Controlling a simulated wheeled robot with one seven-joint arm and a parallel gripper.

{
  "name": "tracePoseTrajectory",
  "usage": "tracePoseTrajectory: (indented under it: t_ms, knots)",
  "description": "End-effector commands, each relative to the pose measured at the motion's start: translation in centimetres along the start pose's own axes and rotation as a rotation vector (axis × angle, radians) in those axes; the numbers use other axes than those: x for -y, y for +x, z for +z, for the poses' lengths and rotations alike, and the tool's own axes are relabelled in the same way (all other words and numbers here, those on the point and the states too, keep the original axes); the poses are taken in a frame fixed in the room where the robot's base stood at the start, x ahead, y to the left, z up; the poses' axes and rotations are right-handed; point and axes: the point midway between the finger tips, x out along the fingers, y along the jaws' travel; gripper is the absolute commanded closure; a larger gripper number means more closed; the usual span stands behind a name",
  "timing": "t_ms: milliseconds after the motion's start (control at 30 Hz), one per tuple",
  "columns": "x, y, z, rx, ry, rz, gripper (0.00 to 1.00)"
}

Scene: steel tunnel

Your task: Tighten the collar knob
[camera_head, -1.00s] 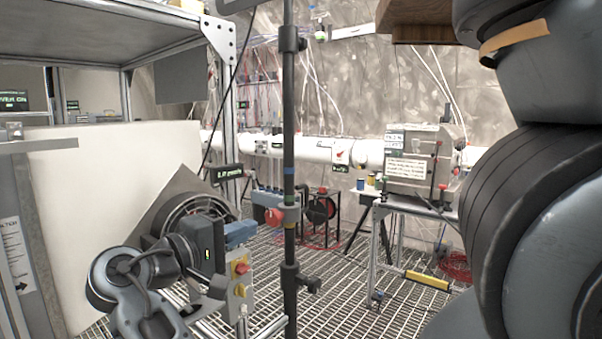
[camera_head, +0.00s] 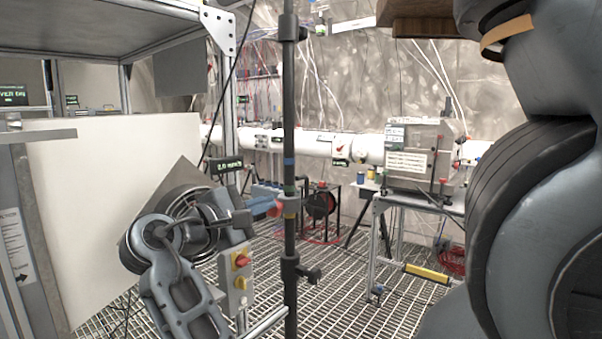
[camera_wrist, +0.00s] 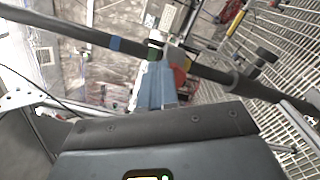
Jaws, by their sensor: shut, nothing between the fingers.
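A dark upright pole (camera_head: 289,150) carries a collar (camera_head: 289,207) just under a green band, with a red knob (camera_head: 274,210) on its left side. The wrist view shows the collar (camera_wrist: 178,56) below the green band and the red knob (camera_wrist: 182,80), partly hidden. My gripper (camera_head: 247,220) is shut and empty, left of the pole and a little short of the knob in the head view. In the wrist view my gripper (camera_wrist: 158,75) reaches toward the collar. I cannot tell whether it touches the knob.
A lower clamp (camera_head: 289,272) with a black knob sits on the same pole. A white panel (camera_head: 100,210) and steel shelf (camera_head: 130,45) bound the left.

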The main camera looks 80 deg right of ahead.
Motion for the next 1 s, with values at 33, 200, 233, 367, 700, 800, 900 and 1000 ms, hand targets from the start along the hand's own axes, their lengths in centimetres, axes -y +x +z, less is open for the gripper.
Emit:
tracePoseTrajectory:
  t_ms: [33, 200, 233, 367, 700, 800, 900, 1000]
  knots:
    - [-0.3, 0.6, 0.2, 0.001, -0.003, -0.002, 1.00]
    - [-0.2, 1.8, 0.1, 0.000, -0.001, 0.000, 1.00]
    - [-0.2, 2.0, 0.1, 0.000, -0.001, -0.001, 1.00]
    - [-0.1, 2.5, 0.1, 0.002, -0.001, -0.003, 1.00]
    - [0.0, 2.8, 0.1, 0.006, -0.001, -0.005, 1.00]
    - [0.0, 2.8, 0.1, 0.006, -0.001, -0.005, 1.00]
    - [0.0, 2.8, 0.0, 0.006, -0.001, -0.005, 1.00]
    - [0.1, 2.8, -0.1, 0.006, -0.002, -0.005, 1.00]
